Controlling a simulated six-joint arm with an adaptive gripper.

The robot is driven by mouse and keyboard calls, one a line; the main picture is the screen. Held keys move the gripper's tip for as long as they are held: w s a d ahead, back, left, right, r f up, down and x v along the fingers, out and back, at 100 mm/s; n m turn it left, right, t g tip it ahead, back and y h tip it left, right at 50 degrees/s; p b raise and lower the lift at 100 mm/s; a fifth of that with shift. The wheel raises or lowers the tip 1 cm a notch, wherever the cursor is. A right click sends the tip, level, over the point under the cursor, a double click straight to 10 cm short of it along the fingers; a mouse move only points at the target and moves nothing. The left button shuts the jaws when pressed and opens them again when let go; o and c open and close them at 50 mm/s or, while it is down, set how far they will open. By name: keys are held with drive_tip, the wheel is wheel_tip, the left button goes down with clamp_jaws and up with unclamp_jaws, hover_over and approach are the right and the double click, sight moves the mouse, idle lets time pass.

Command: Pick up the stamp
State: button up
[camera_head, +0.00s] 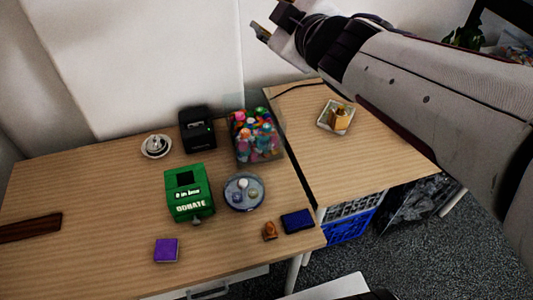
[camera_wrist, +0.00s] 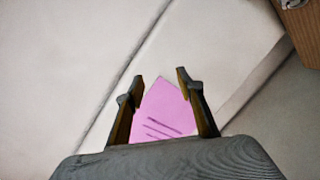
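The stamp (camera_head: 270,231) is a small brown wooden piece standing near the front right of the left table in the head view. A dark blue ink pad (camera_head: 297,221) lies just right of it. My gripper (camera_head: 260,32) is high at the top of the head view, in front of the wall and far from the stamp. In the wrist view my gripper (camera_wrist: 160,76) has its two fingers spread apart. A pink sheet (camera_wrist: 165,108) with dark lines shows between the fingers; I cannot tell its distance. The stamp is not in the wrist view.
The left table (camera_head: 100,200) also bears a green donation box (camera_head: 190,205), purple block (camera_head: 166,250), round tray (camera_head: 244,207), bin of colourful items (camera_head: 255,138), black device (camera_head: 197,128) and bell (camera_head: 155,146). A blue crate (camera_head: 347,226) sits under the right table (camera_head: 360,165).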

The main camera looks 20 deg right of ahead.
drive_tip(key=w+a+f+n+y, duration=0.2)
drive_tip(key=w+n+y, duration=0.1)
drive_tip(key=w, duration=0.1)
drive_tip(key=n+g+y, duration=0.6)
drive_tip(key=g+y, duration=0.4)
drive_tip(key=g, duration=0.2)
hover_over(296, 229)
drive_tip(key=w+a, duration=0.1)
drive_tip(key=w, duration=1.2)
wheel_tip(296, 229, down, 36)
drive_tip(key=s+d+f+m+y, duration=0.1)
drive_tip(key=s+f, duration=0.3)
drive_tip(key=s+d+f+m+y, duration=0.1)
drive_tip(key=s+f, duration=0.3)
drive_tip(key=s+d+f+m+y, duration=0.1)
drive_tip(key=s+f, duration=0.3)
drive_tip(key=shift+s+d+f+g+y, duration=0.15)
drive_tip(key=shift+s+d+g+y, duration=0.1)
drive_tip(key=shift+g+y, duration=0.05)
drive_tip(key=shift+s+f+m, duration=0.3)
drive_tip(key=shift+s+f, duration=0.2)
drive_tip(key=shift+f, duration=0.05)
drive_tip(key=shift+w+a, duration=0.25)
drive_tip(key=shift+a, duration=1)
